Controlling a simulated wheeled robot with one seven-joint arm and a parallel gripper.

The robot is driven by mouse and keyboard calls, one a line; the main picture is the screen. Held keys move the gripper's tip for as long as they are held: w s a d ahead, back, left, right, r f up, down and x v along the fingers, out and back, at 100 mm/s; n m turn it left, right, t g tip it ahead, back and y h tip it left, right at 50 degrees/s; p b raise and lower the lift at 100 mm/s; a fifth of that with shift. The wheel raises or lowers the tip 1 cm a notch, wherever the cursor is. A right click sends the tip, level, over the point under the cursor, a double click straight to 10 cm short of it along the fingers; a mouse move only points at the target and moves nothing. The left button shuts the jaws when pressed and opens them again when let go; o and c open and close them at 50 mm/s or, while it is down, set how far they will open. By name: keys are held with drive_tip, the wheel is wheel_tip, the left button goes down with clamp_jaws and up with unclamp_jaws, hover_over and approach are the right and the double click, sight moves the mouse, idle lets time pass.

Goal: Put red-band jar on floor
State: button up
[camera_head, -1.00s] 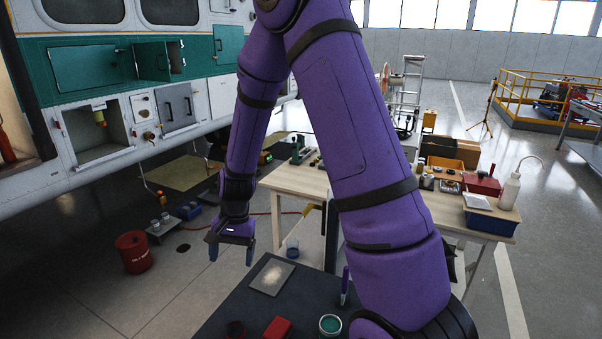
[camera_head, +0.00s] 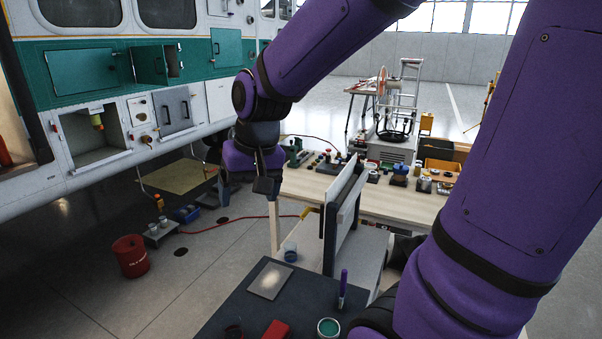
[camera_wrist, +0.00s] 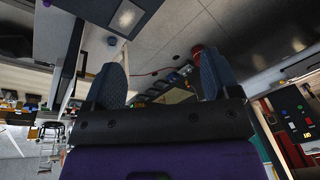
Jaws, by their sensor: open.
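My gripper (camera_head: 262,187) is up in the air left of the wooden table, seen small and nearly edge-on. In the wrist view my gripper (camera_wrist: 160,64) shows two blue fingers spread wide with nothing between them. I cannot make out a red band on any jar for certain. A dark reddish round container (camera_head: 234,331) is cut off at the bottom edge, on the dark top in front of me. An open jar with green contents (camera_head: 328,327) stands to its right. The grey floor (camera_head: 215,265) is bare left of the dark top.
A wooden table (camera_head: 400,200) holds several small items. A red block (camera_head: 277,330) and pale plate (camera_head: 270,280) lie on the dark top.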

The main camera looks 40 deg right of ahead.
drive_tip(key=s+d+r+n+t+h, duration=0.1)
drive_tip(key=s+r+n+t, duration=0.1)
drive_tip(key=s+r, duration=0.5)
drive_tip(key=s+n, duration=0.1)
drive_tip(key=s, duration=0.3)
drive_tip(key=shift+s+d+t, duration=0.15)
drive_tip(key=shift+d+t, duration=0.05)
drive_tip(key=shift+t, duration=0.1)
drive_tip(key=shift+o, duration=0.4)
drive_tip(key=shift+s+d+r, duration=0.1)
drive_tip(key=shift+s, duration=0.45)
drive_tip(key=shift+w, duration=0.1)
